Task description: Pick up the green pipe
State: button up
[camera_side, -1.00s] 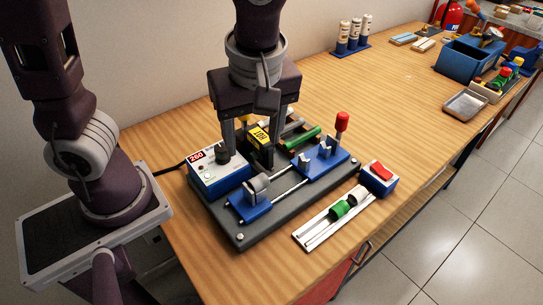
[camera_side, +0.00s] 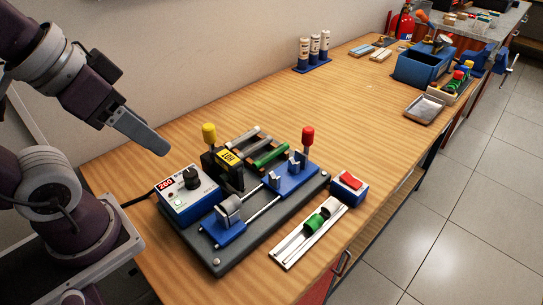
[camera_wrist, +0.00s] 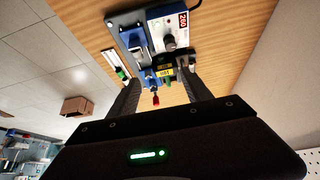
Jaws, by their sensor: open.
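The green pipe (camera_side: 270,154) lies in a dark rack at the back of the machine, beside grey pipes (camera_side: 248,138). My gripper (camera_side: 164,148) is at the left in the side view, tilted, up and away from the pipe, with nothing seen in it. The wrist view shows its two fingers spread apart, with empty space between the fingertips (camera_wrist: 162,78). I cannot make out the green pipe clearly in the wrist view.
The machine base (camera_side: 240,245) carries a yellow knob (camera_side: 209,133), a HOT block (camera_side: 229,157), blue clamps and a red-knobbed lever (camera_side: 307,137). A control box (camera_side: 187,193), a red switch (camera_side: 350,181) and a rail with a green fitting (camera_side: 315,223) surround it.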

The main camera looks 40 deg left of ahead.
dwell(0.3)
jog(key=c, duration=0.6)
jog(key=shift+c, duration=0.2)
jog(key=g+y, duration=0.3)
jog(key=g, duration=0.3)
send_over(271, 154)
jog(key=d, duration=0.2)
notch_tip(271, 154, down, 13)
jog(key=x, duration=0.7)
jog(key=shift+w, duration=0.2)
